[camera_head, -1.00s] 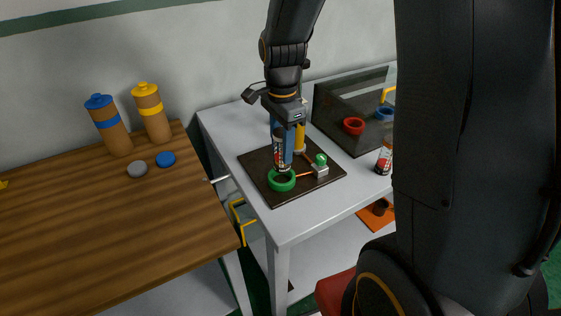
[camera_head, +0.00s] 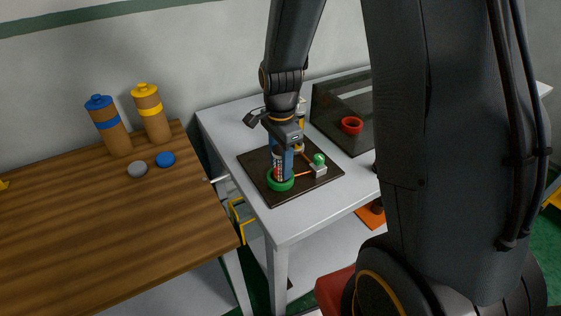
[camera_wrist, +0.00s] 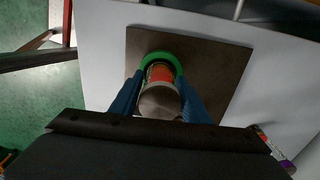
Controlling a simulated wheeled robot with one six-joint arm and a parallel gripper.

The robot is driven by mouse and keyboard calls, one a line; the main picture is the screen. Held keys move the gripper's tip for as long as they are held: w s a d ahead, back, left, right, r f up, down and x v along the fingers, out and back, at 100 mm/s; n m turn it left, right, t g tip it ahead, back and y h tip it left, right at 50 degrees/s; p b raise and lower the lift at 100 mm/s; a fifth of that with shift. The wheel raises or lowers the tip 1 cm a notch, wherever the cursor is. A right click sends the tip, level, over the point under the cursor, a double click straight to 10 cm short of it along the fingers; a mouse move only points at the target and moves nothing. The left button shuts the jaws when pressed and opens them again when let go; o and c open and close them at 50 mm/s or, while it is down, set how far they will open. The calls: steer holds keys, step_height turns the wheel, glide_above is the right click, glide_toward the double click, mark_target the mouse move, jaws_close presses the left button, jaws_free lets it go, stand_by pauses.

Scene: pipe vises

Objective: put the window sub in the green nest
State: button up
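The window sub (camera_head: 279,172) is a slim upright cylinder with red, white and dark markings. My gripper (camera_head: 281,165) has its blue fingers on both sides of it and is shut on it. The green nest (camera_head: 281,187) is a thick green ring on a dark board. The sub's lower end is at the ring's opening; whether it rests on the bottom is hidden. In the wrist view the sub (camera_wrist: 159,98) stands between the fingers, with the green nest (camera_wrist: 146,61) curving around its far end.
The dark board (camera_head: 262,161) lies on a white table (camera_head: 228,125) and also bears a green-domed lamp (camera_head: 319,161). A dark panel with a red ring (camera_head: 351,125) stands behind to the right. A wooden table (camera_head: 90,220) with two capped cylinders is on the left.

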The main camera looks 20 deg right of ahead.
steer(key=shift+o, duration=1)
step_height(320, 180, up, 11)
steer(key=b, duration=0.2)
steer(key=shift+r+b, duration=0.2)
steer(key=shift+b, duration=0.1)
steer(key=shift+s+r, duration=0.1)
steer(key=shift+r, duration=0.3)
steer(key=s+f+n+t, duration=0.1)
steer(key=s+f+n, duration=0.6)
steer(key=s+n, duration=0.4)
steer(key=shift+n, duration=2.4)
steer(key=shift+w, duration=0.1)
